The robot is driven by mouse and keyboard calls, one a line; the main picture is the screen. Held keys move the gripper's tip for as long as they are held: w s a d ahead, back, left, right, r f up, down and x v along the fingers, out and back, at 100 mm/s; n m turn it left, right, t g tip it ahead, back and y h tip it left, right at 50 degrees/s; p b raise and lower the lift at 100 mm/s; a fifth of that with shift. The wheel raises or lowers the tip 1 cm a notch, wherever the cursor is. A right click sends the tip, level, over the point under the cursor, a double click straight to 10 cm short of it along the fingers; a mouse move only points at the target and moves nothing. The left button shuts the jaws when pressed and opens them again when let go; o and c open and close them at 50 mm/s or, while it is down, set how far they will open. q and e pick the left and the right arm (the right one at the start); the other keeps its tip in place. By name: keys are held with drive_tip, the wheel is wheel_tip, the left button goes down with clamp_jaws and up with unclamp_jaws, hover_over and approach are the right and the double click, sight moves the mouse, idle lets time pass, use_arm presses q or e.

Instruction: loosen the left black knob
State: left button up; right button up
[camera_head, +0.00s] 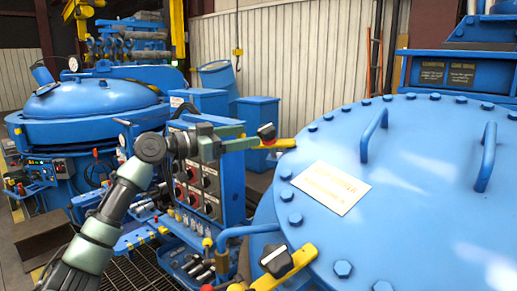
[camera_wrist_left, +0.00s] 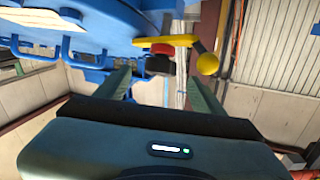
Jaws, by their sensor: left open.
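A black knob with a red part (camera_head: 267,132) sits on a yellow bracket at the blue lid's far left rim. It also shows in the left wrist view (camera_wrist_left: 158,65), ahead of the fingers and roughly between them. A second black knob (camera_head: 276,260) with a pale mark sits on a nearer yellow bracket (camera_head: 300,258) at the lid's front left edge. My left gripper (camera_head: 250,136) is open and empty, its fingers pointing right at the far knob. Its fingertips, also in the left wrist view (camera_wrist_left: 157,78), look just short of the knob; contact cannot be told. My right gripper is not in view.
The large blue bolted lid (camera_head: 420,190) fills the right, with raised handles (camera_head: 374,135) on top. A control panel (camera_head: 200,187) stands below and behind my left gripper. A blue furnace (camera_head: 95,97) stands at the back left. A yellow ball-ended lever (camera_wrist_left: 207,64) is close to the knob.

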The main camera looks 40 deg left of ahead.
sight(259, 134)
use_arm(q)
drive_tip(key=shift+w+f, duration=0.1)
drive_tip(key=shift+w+d+r, duration=0.1)
drive_tip(key=shift+w+r, duration=0.1)
drive_tip(key=shift+w, duration=0.1)
drive_tip(key=p+x, duration=0.4)
drive_tip(key=x, duration=0.2)
drive_tip(key=shift+d+r, duration=0.1)
drive_tip(key=shift+d, duration=0.05)
drive_tip(key=shift+w+d, duration=0.15)
drive_tip(key=shift+w, duration=0.3)
drive_tip(key=c, duration=1.4)
drive_tip(key=shift+f+n+y, duration=0.2)
drive_tip(key=shift+n+y, duration=0.3)
drive_tip(key=shift+y, duration=0.1)
drive_tip(key=shift+n+t+y+p, duration=0.6)
drive_tip(key=shift+n+y+p, duration=0.2)
drive_tip(key=shift+n+p, duration=0.1)
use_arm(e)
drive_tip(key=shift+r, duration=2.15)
